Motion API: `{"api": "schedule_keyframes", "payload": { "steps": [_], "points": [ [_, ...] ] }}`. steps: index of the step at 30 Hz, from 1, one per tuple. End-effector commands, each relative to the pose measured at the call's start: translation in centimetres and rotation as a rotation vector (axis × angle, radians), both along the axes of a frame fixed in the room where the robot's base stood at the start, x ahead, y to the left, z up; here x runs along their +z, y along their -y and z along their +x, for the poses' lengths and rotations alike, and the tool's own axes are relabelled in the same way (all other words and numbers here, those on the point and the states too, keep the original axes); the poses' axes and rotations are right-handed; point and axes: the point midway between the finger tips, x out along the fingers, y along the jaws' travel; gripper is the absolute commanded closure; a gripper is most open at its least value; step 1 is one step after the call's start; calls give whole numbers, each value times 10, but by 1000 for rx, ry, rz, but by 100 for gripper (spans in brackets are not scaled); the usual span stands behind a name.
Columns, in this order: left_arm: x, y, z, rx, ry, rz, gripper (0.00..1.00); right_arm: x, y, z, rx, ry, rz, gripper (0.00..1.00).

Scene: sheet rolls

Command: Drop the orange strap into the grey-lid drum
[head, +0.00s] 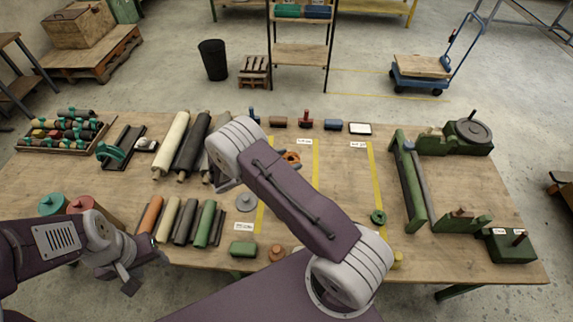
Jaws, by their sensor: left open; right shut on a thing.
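The orange strap (291,156) is a small ring-like piece seen just past the edge of my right arm. My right gripper (296,164) is at the strap and mostly hidden behind my arm; it appears shut on it, and the height above the table is hard to judge. My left gripper (147,273) is open and empty near the table's front left. A drum with a teal lid (51,203) and one with a red lid (81,204) stand at the left. A grey disc (245,202) lies on the table. I cannot make out a grey-lid drum; my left arm hides part of that area.
Sheet rolls (172,140) lie on the wooden table, with shorter rolls (186,220) in front. A green ring (378,217) and a green block (243,249) lie nearer the front. Green machinery (409,185) fills the right side. The strip between the yellow lines is mostly clear.

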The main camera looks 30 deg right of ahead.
Motion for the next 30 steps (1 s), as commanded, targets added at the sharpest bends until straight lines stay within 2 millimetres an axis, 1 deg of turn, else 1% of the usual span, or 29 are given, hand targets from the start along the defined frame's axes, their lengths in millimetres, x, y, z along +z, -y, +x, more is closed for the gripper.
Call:
{"api": "schedule_keyframes", "payload": {
  "steps": [5, 12, 14, 17, 23, 24, 26, 30],
  "points": [
    [-12, 0, 0, 0, 0, 0, 51, -16, 0, 0, 1, 0, 0, 78],
    [-35, 0, 0, 0, 0, 0, 51, -51, 0, 0, 1, 0, 0, 78],
    [-39, 0, 0, 0, 0, 0, 51, -57, 0, 0, 1, 0, 0, 78],
    [-41, 0, 0, 0, 0, 0, 51, -61, 0, 0, 1, 1, 0, 78],
    [-39, 0, 0, 0, 0, 0, 51, -60, 0, 0, 1, 1, 0, 78],
    [-39, 0, 0, 0, 0, 0, 51, -60, 0, 0, 1, 1, 0, 28],
    [-39, 0, 0, 0, 0, 0, 51, -60, 0, 0, 1, 1, 0, 11],
    [-39, 0, 0, 0, 0, 0, 51, -60, 0, 0, 1, 1, 1, 11]
  ]
}}
